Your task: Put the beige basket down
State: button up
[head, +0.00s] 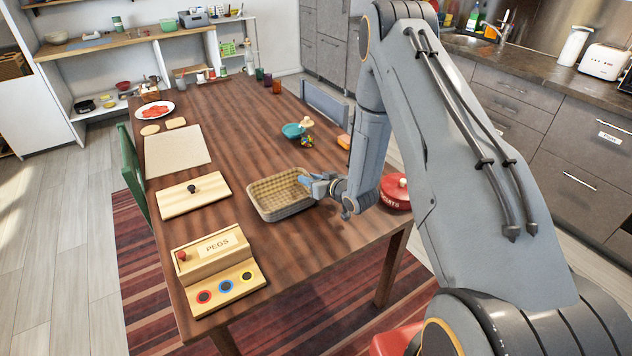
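The beige basket (265,207) is a woven, rectangular tray-like basket at the middle of the wooden table (225,130). It looks upright and level. My gripper (306,181) is at the basket's right rim, coming from the right. Its fingertips overlap the rim in the head view, and I cannot tell whether they are closed on it. I also cannot tell whether the basket's bottom touches the table or is slightly above it. The basket looks empty.
A wooden pegs box (213,257) and a knobbed board (195,195) lie left of the basket. Bare table lies beyond the basket.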

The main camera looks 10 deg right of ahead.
jog(key=b+v, duration=0.2)
jog(key=v, duration=0.9)
jog(key=shift+d, duration=0.1)
jog(key=shift+s+d+r, duration=0.1)
jog(key=shift+s+r, duration=0.05)
jog(key=shift+s, duration=0.1)
jog(key=s+a+r+m+g+h, duration=0.1)
jog(key=s+r+g, duration=0.4)
jog(key=s, duration=0.7)
jog(key=s+a+r+m+g+h, duration=0.1)
jog(key=s+r+g+h, duration=0.3)
jog(key=s+r, duration=0.5)
jog(key=s+g, duration=0.2)
jog(key=s, duration=0.2)
jog(key=shift+a+b, duration=0.3)
jog(key=shift+a, duration=0.1)
jog(key=shift+r, duration=0.1)
